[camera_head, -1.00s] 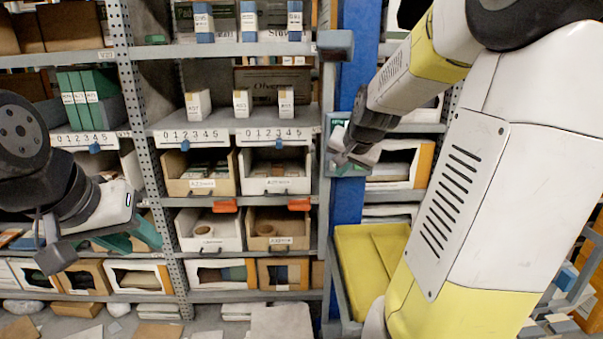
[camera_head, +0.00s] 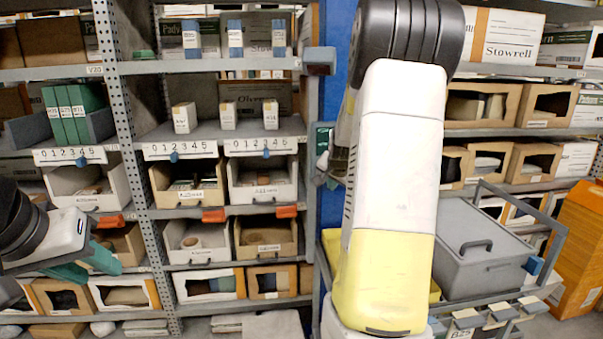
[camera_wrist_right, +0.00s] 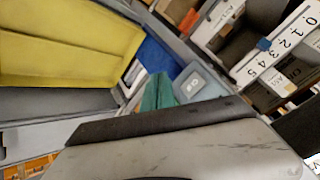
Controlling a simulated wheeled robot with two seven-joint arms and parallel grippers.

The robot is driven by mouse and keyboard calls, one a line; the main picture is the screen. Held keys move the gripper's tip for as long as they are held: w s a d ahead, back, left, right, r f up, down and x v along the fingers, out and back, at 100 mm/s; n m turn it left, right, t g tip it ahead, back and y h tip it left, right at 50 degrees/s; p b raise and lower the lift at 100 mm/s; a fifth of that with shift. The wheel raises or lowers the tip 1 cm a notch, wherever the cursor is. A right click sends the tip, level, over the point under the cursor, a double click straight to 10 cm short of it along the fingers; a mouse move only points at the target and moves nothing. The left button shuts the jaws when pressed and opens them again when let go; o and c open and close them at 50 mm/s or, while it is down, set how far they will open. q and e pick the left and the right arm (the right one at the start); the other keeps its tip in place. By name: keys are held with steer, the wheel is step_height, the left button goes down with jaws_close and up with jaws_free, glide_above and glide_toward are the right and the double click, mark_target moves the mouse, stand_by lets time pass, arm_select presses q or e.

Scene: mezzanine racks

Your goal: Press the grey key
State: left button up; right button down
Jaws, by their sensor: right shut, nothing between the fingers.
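A small dark panel with a grey edge (camera_head: 323,139) is on the blue post in the head view, partly hidden by my right arm. I cannot make out the grey key there. My right gripper is mostly hidden behind my arm in the head view. In the right wrist view its teal fingers (camera_wrist_right: 158,91) are shut and empty. Just right of them is a grey-blue box with a paler square face (camera_wrist_right: 193,84); I cannot tell whether this is the key, or whether they touch. My left gripper (camera_head: 85,266), with teal fingers, is at the lower left, before the shelves.
A yellow tray (camera_wrist_right: 60,45) is close to my right gripper. A grey lidded box (camera_head: 480,250) rests on a cart at right. An orange box (camera_head: 575,250) stands at the far right edge.

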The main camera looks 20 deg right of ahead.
steer(key=w+d, duration=0.2)
steer(key=w, duration=0.6)
steer(key=shift+w, duration=0.1)
stand_by(1.9)
steer(key=shift+w+d, duration=0.1)
steer(key=shift+w, duration=0.25)
steer(key=shift+w+d, duration=0.1)
steer(key=shift+w, duration=0.4)
stand_by(0.6)
steer(key=shift+s, duration=0.15)
steer(key=shift+s+a, duration=0.2)
steer(key=shift+s, duration=0.55)
steer(key=shift+s+a, duration=0.2)
steer(key=shift+s, duration=0.6)
steer(key=shift+s+a, duration=0.2)
steer(key=shift+s, duration=0.65)
steer(key=shift+s+a, duration=0.2)
steer(key=shift+s, duration=0.6)
